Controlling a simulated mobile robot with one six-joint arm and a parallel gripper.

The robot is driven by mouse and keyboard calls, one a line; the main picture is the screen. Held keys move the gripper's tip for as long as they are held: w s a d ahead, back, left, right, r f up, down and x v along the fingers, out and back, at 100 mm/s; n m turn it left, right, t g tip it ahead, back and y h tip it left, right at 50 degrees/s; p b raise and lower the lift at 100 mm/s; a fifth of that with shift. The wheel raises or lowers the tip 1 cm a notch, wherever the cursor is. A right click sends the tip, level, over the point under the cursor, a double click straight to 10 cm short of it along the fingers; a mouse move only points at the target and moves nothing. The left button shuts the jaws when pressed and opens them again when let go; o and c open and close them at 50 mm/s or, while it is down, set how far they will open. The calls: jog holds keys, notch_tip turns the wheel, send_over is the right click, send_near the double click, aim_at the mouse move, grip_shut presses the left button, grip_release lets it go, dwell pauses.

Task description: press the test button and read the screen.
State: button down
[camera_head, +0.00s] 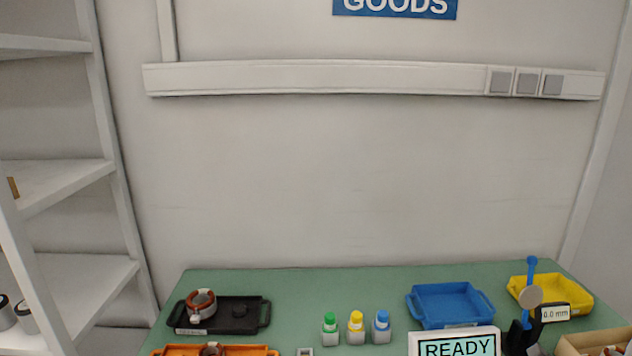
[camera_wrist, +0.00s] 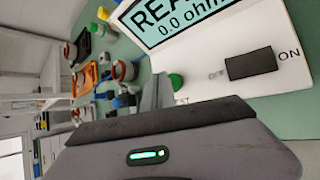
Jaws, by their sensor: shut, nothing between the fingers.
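The white tester shows in the head view (camera_head: 414,345), cut off at the bottom edge, and close up in the wrist view (camera_wrist: 208,68). Its screen (camera_head: 457,348) reads READY; in the wrist view the tilted screen (camera_wrist: 175,22) also reads 0.0 ohm, partly cut off. A green round button (camera_wrist: 176,82) sits on the tester's face. A black switch (camera_wrist: 251,63) marked ON is beside it. My gripper (camera_wrist: 158,92) is shut and empty, its tips right by the green button. I cannot tell whether they touch. The head view does not show it.
On the green table (camera_head: 300,285) stand a black tray (camera_head: 240,316), an orange tray (camera_head: 260,350), a blue tray (camera_head: 452,302) and a yellow tray (camera_head: 575,292). Small bottles (camera_head: 356,328) stand mid-table. A gauge reading 0.0 mm (camera_head: 554,313) stands right of the tester.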

dwell(0.4)
jog(key=shift+f, duration=0.45)
jog(key=shift+b, duration=0.3)
jog(key=shift+r+p, duration=0.45)
jog(key=shift+p, duration=0.2)
notch_tip(320, 180, up, 6)
jog(key=p, duration=0.6)
